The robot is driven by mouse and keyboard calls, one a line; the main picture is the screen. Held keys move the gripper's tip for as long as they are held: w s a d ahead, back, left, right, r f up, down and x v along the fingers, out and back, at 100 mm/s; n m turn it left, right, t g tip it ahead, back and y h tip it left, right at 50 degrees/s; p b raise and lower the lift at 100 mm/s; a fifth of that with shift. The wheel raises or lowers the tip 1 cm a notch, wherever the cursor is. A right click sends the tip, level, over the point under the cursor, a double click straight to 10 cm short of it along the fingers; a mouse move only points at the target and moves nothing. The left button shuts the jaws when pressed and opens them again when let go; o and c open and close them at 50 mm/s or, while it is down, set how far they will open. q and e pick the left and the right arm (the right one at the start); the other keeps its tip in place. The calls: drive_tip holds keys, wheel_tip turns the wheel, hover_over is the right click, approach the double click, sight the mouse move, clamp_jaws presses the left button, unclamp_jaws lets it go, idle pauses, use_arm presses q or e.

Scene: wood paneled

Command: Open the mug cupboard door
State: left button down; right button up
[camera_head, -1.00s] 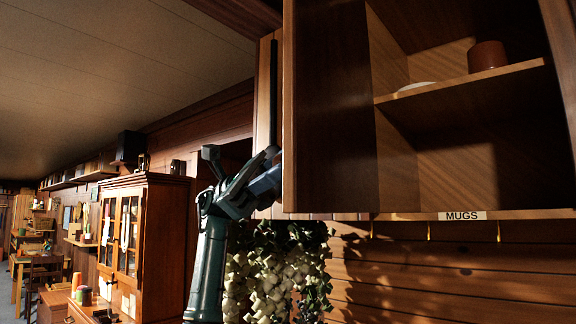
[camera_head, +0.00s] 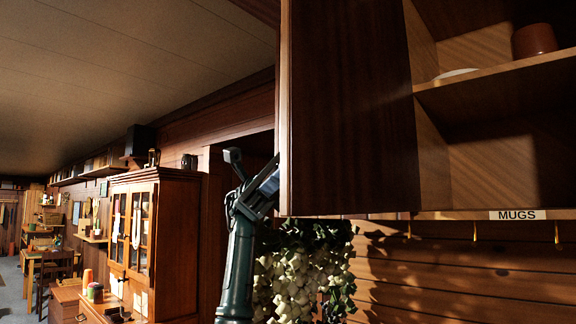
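The mug cupboard, labelled MUGS (camera_head: 517,215), fills the upper right. Its door (camera_head: 350,110) stands wide open, swung out on the left side, with its inner face toward me. Inside, a brown mug (camera_head: 534,40) and a pale dish (camera_head: 456,74) sit on the shelf. My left gripper (camera_head: 266,180) is at the lower left edge of the door, partly behind it. The door hides its fingertips, so I cannot tell whether they hold or only touch the door. My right gripper is not in view.
A trailing plant (camera_head: 305,268) hangs just below the door, close to my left arm. A glass-fronted wooden cabinet (camera_head: 150,235) stands further left. Several hooks (camera_head: 474,232) hang under the cupboard. The room at far left is open.

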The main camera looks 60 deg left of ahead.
use_arm(q)
drive_tip(key=shift+f, duration=0.1)
drive_tip(key=c, duration=1)
unclamp_jaws()
drive_tip(key=shift+a, duration=0.15)
drive_tip(key=p+v, duration=0.2)
drive_tip(key=v, duration=0.9)
drive_tip(key=shift+a+p, duration=0.35)
drive_tip(key=shift+a, duration=0.05)
drive_tip(key=shift+f, duration=0.1)
